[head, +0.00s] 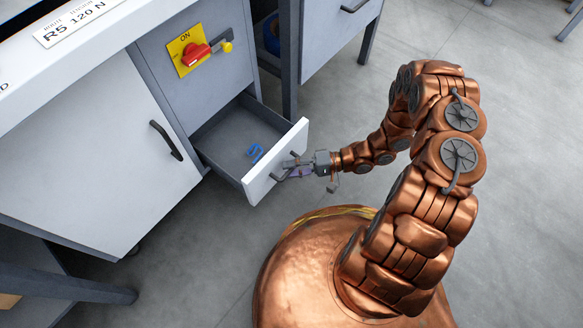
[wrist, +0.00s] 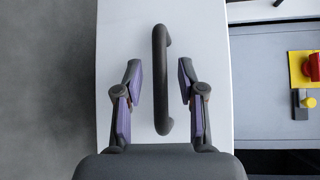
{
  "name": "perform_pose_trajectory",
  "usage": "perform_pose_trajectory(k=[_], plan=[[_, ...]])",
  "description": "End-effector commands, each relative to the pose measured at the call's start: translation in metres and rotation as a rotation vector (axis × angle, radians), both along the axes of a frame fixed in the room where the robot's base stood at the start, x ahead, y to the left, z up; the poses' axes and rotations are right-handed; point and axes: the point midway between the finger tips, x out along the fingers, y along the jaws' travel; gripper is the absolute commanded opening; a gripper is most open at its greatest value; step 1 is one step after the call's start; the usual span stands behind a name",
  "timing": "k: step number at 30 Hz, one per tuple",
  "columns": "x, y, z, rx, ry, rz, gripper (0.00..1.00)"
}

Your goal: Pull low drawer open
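The low drawer (head: 222,136) stands pulled out from the grey cabinet, its inside in view in the head view. Its white front panel (head: 270,164) fills the middle of the wrist view (wrist: 212,40). A dark bar handle (wrist: 161,78) is on that front. My gripper (head: 292,168) is at the drawer front, by the handle. In the wrist view my gripper (wrist: 160,84) is open, with one finger on each side of the handle and a visible gap on both sides. The fingers do not appear to touch it.
A blue object (head: 254,152) lies in the drawer. Above the drawer is a red switch (head: 195,54) on a yellow plate. A white cabinet door (head: 95,155) with a dark handle (head: 166,140) is to the left. Grey floor (head: 420,35) is clear behind my arm.

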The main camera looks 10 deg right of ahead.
Motion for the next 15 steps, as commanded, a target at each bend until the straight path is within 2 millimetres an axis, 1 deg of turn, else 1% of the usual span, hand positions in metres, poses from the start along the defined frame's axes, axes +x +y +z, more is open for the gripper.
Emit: perform_pose_trajectory(k=[5, 8, 11, 15], plan=[[0.0, -0.001, 0.0, 0.0, 0.0, 0.0, 0.39], [0.0, -0.005, 0.001, 0.0, -0.001, -0.002, 0.39], [0.0, -0.014, 0.002, -0.001, -0.001, -0.003, 0.39], [-0.001, -0.033, 0.004, -0.002, -0.002, -0.005, 0.39]])
